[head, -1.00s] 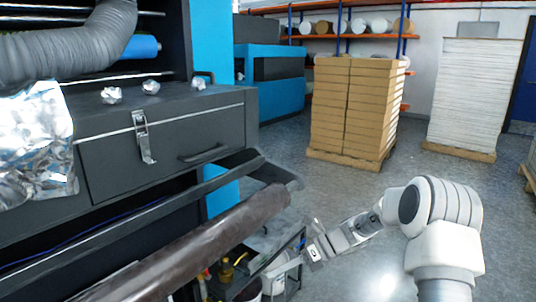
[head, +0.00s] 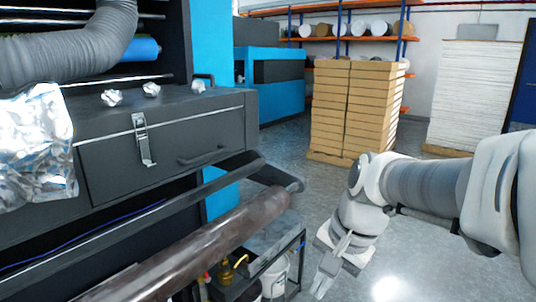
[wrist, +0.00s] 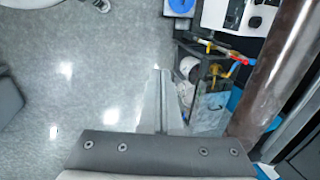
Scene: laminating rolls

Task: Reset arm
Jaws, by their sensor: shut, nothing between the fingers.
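My gripper (head: 327,274) hangs at the lower middle of the head view, pointing down, to the right of a dark cart and apart from it. Its fingers are together with nothing between them; they also show in the wrist view (wrist: 163,75). My arm comes in from the right edge, bent at the elbow. Below the fingers in the wrist view are the grey floor and the cart.
A dark machine (head: 170,130) fills the left, with a brown roll (head: 190,250) jutting out along its front. The cart (head: 290,245) holds tools and a white bucket (head: 274,278). Stacked boxes (head: 357,110) stand behind. The floor (head: 420,270) is open at lower right.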

